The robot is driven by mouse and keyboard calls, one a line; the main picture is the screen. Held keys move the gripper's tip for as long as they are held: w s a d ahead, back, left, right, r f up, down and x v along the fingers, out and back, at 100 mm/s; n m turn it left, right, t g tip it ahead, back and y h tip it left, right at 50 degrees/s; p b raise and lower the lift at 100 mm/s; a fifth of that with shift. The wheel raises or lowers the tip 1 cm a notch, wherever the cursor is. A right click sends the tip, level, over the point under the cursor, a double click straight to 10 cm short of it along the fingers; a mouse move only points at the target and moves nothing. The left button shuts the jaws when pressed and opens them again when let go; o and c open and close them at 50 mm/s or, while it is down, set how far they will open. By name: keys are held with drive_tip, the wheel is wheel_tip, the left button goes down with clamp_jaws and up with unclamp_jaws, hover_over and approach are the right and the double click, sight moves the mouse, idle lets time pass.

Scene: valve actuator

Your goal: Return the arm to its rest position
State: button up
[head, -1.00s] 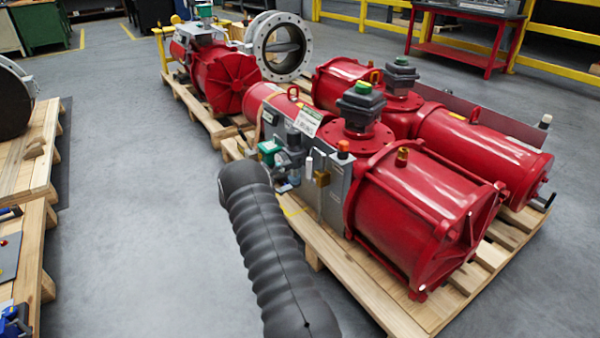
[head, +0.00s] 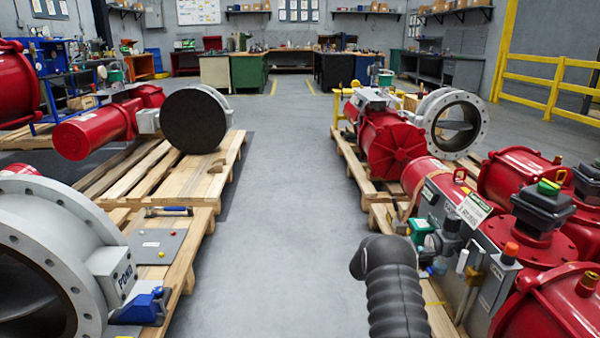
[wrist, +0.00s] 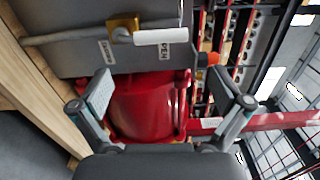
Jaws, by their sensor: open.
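My arm (head: 393,285) shows in the head view at the lower right as a dark ribbed link, standing in front of the right-hand pallet. The gripper itself is hidden in the head view. In the wrist view my gripper (wrist: 160,104) is open, its two fingers spread apart with nothing between the tips. Beyond the fingers are a red cylinder (wrist: 150,108) and a grey panel (wrist: 85,48) with a brass fitting and a white tube (wrist: 160,36). I cannot tell from the view whether the fingers touch anything.
Red valve actuators (head: 390,143) stand on pallets along the right. A grey flanged valve (head: 60,255) and pallets (head: 205,225) line the left. A clear grey aisle (head: 285,180) runs between them towards workbenches (head: 285,62). A yellow railing (head: 555,85) stands at the far right.

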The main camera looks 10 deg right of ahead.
drive_tip(key=s+a+f+m+g+y, duration=0.2)
drive_tip(key=s+f+m+y, duration=0.2)
drive_tip(key=s+f+m, duration=0.45)
drive_tip(key=s+a+r+m+y, duration=0.1)
drive_tip(key=s+a+m+y, duration=0.25)
drive_tip(key=m, duration=0.35)
drive_tip(key=s+a+r+m+t+y, duration=0.9)
drive_tip(key=s+a+r+m, duration=1)
drive_tip(key=s+a+r, duration=0.9)
wheel_tip(320, 180, up, 3)
drive_tip(key=shift+s+a+r+y, duration=0.2)
drive_tip(key=shift+s+a+y, duration=0.2)
drive_tip(key=shift+a+y, duration=0.55)
